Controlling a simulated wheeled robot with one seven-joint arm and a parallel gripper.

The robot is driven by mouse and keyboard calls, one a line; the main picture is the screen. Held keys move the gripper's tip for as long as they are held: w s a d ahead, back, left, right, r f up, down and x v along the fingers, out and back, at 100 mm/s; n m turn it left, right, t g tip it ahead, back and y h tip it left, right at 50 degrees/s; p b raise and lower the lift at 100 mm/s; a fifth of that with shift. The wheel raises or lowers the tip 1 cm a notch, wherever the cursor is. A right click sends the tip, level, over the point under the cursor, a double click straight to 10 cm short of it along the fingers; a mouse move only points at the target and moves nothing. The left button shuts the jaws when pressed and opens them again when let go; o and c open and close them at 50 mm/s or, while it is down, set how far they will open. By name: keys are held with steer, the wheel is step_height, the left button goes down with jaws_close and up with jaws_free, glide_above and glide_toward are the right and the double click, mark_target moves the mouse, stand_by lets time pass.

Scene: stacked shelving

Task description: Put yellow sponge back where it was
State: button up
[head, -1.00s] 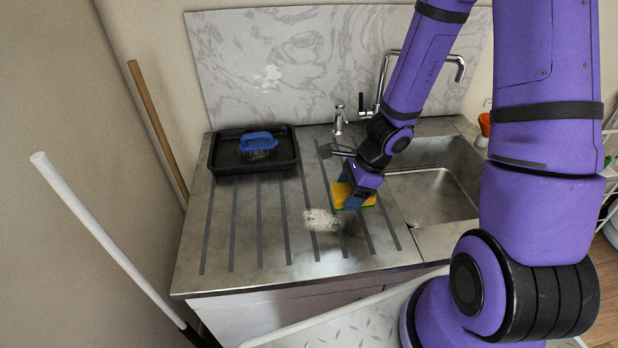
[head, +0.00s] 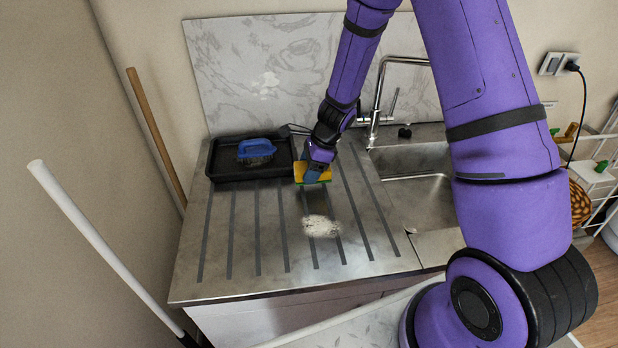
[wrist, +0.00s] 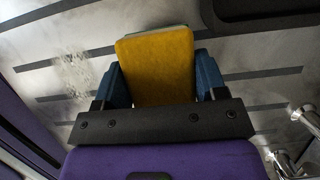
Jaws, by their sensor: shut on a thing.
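The yellow sponge (head: 318,173) has a green layer along its lower edge. My gripper (head: 313,172) is shut on it and holds it over the grooved metal drainboard (head: 215,275), just right of the black tray (head: 222,172). In the wrist view the sponge (wrist: 157,66) sits between the two blue fingers of my gripper (wrist: 158,82). I cannot tell the exact gap between sponge and drainboard. A blue brush (head: 257,149) with dark bristles lies in the left and middle part of the tray.
A whitish stain (head: 320,227) lies on the drainboard in front of the sponge; it also shows in the wrist view (wrist: 75,75). The sink (head: 415,200) and tall faucet (head: 378,95) are to the right. A marbled backsplash (head: 265,75) stands behind. The drainboard's left part is clear.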

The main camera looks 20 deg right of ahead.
steer(key=shift+f, duration=1.75)
steer(key=shift+f, duration=0.1)
steer(key=o, duration=1)
